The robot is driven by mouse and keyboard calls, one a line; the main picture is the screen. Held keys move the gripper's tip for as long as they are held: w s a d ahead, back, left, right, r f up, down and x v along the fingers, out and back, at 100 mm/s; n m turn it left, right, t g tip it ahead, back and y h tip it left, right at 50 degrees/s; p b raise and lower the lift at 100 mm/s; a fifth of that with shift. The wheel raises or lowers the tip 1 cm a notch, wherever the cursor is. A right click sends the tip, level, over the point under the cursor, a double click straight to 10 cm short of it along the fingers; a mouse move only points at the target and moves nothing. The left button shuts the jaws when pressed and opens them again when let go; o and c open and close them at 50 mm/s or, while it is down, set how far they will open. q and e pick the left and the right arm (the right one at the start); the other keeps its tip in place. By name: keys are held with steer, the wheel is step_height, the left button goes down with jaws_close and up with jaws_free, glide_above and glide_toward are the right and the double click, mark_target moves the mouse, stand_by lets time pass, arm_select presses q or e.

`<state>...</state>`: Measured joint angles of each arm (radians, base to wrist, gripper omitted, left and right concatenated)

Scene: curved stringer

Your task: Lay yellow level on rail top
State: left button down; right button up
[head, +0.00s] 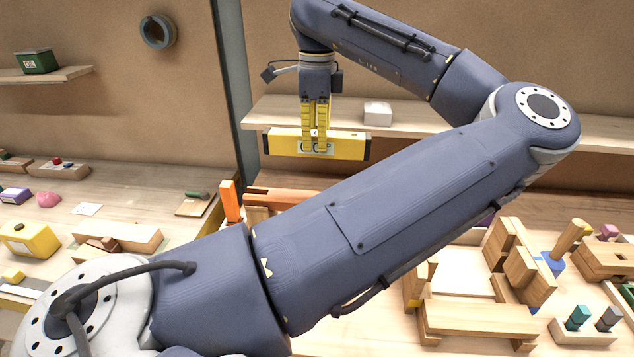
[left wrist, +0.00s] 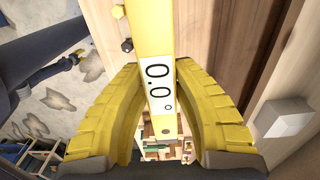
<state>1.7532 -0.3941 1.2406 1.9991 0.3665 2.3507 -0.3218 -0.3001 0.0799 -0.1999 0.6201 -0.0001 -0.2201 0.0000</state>
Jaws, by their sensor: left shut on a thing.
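The yellow level (head: 345,146) is a long yellow bar with dark ends and a white label. My left gripper (head: 316,148) is shut on it near its middle and holds it level in front of the back shelf. In the left wrist view the level (left wrist: 151,40) runs between the two yellow fingers of my left gripper (left wrist: 160,100), with the label facing up the picture. A reddish-orange wooden piece (head: 285,198) stands on the bench below, partly hidden by my left arm. I cannot tell which piece is the rail. My right gripper is not in view.
A shelf (head: 420,136) with a white box (head: 377,113) is behind the level. An orange block (head: 230,201) stands upright below it. Wooden blocks (head: 480,318) and a wooden frame fill the right bench. A yellow container (head: 28,240) is at left. My left arm covers the middle.

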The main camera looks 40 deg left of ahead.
arm_select(q)
steer(key=shift+f, duration=5.55)
steer(key=shift+f, duration=0.15)
steer(key=c, duration=1.2)
jaws_free()
steer(key=shift+o, duration=0.2)
step_height(320, 180, up, 12)
steer(key=shift+r, duration=0.15)
